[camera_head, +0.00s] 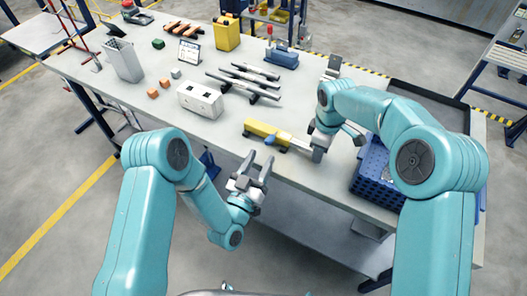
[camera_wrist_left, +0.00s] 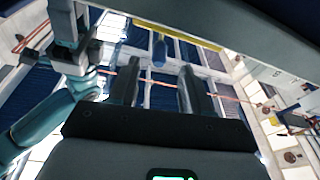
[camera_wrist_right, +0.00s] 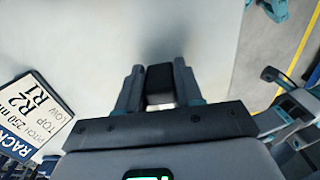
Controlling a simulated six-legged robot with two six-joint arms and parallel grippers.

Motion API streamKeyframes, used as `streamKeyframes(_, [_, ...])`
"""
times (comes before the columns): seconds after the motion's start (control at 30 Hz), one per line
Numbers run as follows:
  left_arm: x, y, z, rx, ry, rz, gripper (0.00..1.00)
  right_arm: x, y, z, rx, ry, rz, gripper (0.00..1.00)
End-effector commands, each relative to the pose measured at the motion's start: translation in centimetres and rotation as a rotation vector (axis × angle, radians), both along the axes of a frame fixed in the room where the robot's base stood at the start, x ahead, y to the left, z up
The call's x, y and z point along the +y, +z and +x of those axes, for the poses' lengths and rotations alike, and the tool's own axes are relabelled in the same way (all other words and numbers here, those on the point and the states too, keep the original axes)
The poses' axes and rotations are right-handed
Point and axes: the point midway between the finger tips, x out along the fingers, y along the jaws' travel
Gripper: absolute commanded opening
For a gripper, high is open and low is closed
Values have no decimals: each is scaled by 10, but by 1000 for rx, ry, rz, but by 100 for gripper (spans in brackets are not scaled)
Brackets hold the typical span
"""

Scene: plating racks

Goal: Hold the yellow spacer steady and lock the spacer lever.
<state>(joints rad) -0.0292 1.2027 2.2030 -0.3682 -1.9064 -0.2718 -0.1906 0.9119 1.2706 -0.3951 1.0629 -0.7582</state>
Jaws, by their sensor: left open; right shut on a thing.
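The yellow spacer (camera_head: 268,133) lies near the table's front edge in the head view. A pale bar runs from its right end to my right gripper (camera_head: 319,148). A small blue lever (camera_head: 270,141) shows on its front side. My right gripper is shut on a dark end piece (camera_wrist_right: 159,83), seen between its fingers in the right wrist view, which looks like the spacer's end. My left gripper (camera_head: 256,168) is open and empty, just off the front edge, below the lever in the picture. The left wrist view shows the yellow spacer (camera_wrist_left: 178,35) and blue lever (camera_wrist_left: 159,52) beyond the open fingers (camera_wrist_left: 160,85).
A blue crate (camera_head: 369,175) stands right of my right gripper. A rack label card (camera_wrist_right: 35,105) shows in the right wrist view. The table around the spacer is mostly clear.

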Motion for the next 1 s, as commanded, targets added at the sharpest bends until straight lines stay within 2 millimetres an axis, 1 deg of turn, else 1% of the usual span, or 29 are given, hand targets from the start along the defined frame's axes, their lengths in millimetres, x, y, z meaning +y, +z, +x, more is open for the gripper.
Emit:
streamKeyframes(0.3, [0,0,0,-1,0,0,48,0,0,0,-1,0,0,0])
streamKeyframes(0.33, [0,0,0,-1,0,0,48,0,0,0,-1,0,0,42])
streamKeyframes(0.37, [0,0,0,-1,0,0,48,0,0,0,-1,-1,1,52])
streamKeyframes(0.4, [0,0,0,-1,0,0,48,0,0,0,-1,-1,1,65])
streamKeyframes(0.67, [0,0,0,-1,0,0,48,0,0,0,-1,0,0,65])
streamKeyframes(0.77, [0,0,0,-1,0,0,48,0,5,1,-2,-1,0,65])
streamKeyframes(0.87, [0,0,0,-1,0,0,48,0,20,1,-6,0,1,65])
streamKeyframes(1.0, [0,0,0,-1,0,0,48,0,52,1,-6,-1,1,65])
